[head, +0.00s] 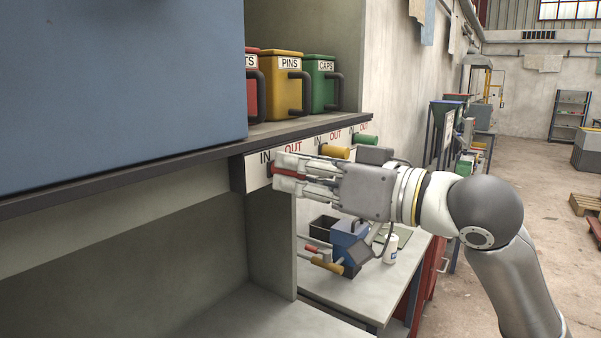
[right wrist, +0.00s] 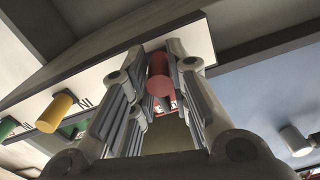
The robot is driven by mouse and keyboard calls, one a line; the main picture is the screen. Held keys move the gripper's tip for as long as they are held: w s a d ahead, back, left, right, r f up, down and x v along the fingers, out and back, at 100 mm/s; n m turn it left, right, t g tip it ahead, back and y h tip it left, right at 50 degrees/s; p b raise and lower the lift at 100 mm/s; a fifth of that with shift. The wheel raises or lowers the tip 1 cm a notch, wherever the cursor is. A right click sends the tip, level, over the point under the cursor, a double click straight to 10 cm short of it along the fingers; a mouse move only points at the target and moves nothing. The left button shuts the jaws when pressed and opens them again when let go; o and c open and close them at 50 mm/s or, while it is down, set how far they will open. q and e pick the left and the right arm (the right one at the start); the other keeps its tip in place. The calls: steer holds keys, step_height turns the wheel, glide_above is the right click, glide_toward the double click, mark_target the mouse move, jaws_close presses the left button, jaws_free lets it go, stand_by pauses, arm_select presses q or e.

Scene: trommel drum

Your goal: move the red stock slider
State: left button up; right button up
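The red stock slider (right wrist: 158,74) is a short red cylinder on the white panel under the shelf. In the right wrist view it stands between the two fingers of my right gripper (right wrist: 160,88), with a finger close against each side. In the head view my right gripper (head: 276,173) reaches to the panel from the right, and its fingers hide most of the slider and part of its track. The gripper looks closed around the knob. Its panel reads IN on the left and OUT on the right. My left gripper is not in view.
A yellow slider (head: 336,151) and a green slider (head: 365,140) sit farther along the panel. Red, yellow PINS (head: 282,84) and green CAPS (head: 320,84) bins stand on the shelf above. A blue surface (head: 110,95) fills the upper left. A bench (head: 345,295) stands below.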

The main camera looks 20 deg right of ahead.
steer(key=shift+o, duration=1.1)
steer(key=shift+s+a, duration=0.1)
steer(key=shift+s, duration=0.3)
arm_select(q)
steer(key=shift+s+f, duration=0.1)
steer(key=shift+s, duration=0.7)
arm_select(e)
steer(key=v, duration=1.1)
steer(key=shift+d, duration=0.5)
steer(key=shift+a, duration=0.1)
